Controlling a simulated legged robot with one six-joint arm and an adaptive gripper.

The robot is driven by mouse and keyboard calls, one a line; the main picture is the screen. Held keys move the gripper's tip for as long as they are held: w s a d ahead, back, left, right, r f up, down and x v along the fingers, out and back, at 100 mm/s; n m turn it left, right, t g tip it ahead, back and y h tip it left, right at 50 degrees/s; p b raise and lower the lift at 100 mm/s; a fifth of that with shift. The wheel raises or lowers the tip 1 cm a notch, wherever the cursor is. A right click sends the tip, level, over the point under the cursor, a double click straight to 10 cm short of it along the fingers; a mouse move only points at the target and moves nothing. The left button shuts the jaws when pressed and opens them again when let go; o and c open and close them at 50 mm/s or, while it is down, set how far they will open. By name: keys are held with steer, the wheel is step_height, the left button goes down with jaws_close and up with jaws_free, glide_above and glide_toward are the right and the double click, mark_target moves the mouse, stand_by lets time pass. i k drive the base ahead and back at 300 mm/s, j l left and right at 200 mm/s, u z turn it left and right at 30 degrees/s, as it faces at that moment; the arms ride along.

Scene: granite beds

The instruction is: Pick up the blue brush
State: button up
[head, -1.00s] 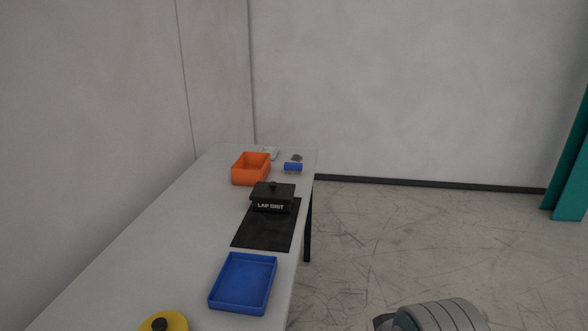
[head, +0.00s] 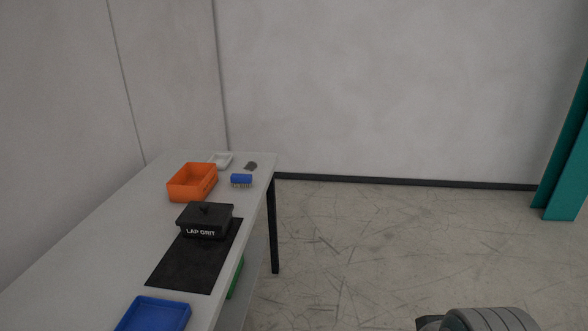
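The blue brush (head: 241,179) lies near the far right corner of the white table, with a blue top and pale bristles along its lower side. It sits to the right of the orange bin, apart from it. A part of my arm shows at the bottom right, over the floor and well away from the table. My gripper's fingers are not visible.
An orange bin (head: 178,190), a white dish (head: 221,160) and a small grey item (head: 251,166) are near the brush. A black lidded box (head: 205,221) marked LAP GRIT stands on a black mat (head: 183,267). A blue tray (head: 153,316) is nearer. Floor right of the table (head: 90,240) is clear.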

mark_target(244, 180)
steer(key=i+l, duration=0.15)
steer(key=i, duration=0.3)
steer(key=i+l+z, duration=0.1)
steer(key=i, duration=0.4)
steer(key=i+l, duration=0.25)
steer(key=i, duration=0.2)
steer(key=i+j+u, duration=0.15)
steer(key=i+u, duration=0.6)
steer(key=i, duration=0.2)
steer(key=i+l+u, duration=0.2)
steer(key=i+u, duration=0.35)
steer(key=i, duration=0.35)
